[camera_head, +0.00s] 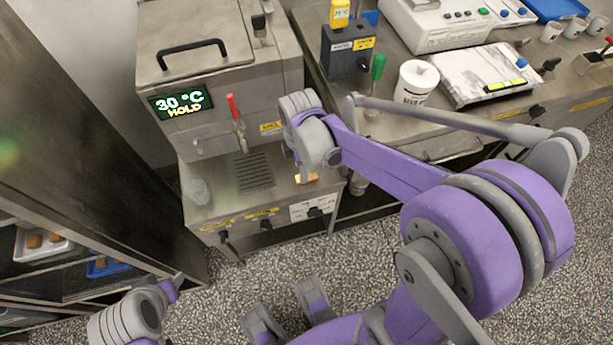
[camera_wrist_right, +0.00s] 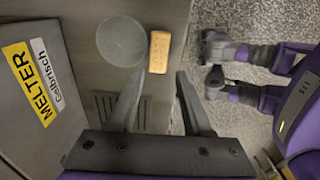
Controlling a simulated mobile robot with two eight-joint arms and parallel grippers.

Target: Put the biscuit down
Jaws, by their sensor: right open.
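The biscuit (camera_head: 307,178) is a small golden-tan block on the steel front ledge of the melter (camera_head: 200,140), to the right of the drip grate (camera_head: 254,172). In the right wrist view the biscuit (camera_wrist_right: 159,52) lies flat near the ledge's edge, just beyond the fingertips. My right gripper (camera_wrist_right: 160,88) is open, its two fingers apart with nothing between them. In the head view my right wrist hides part of the ledge behind the biscuit. My left arm is at the lower left; its jaw state does not show clearly.
A pale round disc (camera_wrist_right: 121,41) lies beside the biscuit on the ledge. A clear cup (camera_head: 197,191) stands at the ledge's left end. A dark rack (camera_head: 100,120) with trays stands at the left. A bench with a white tub (camera_head: 415,82) is at the right. Speckled floor lies in front.

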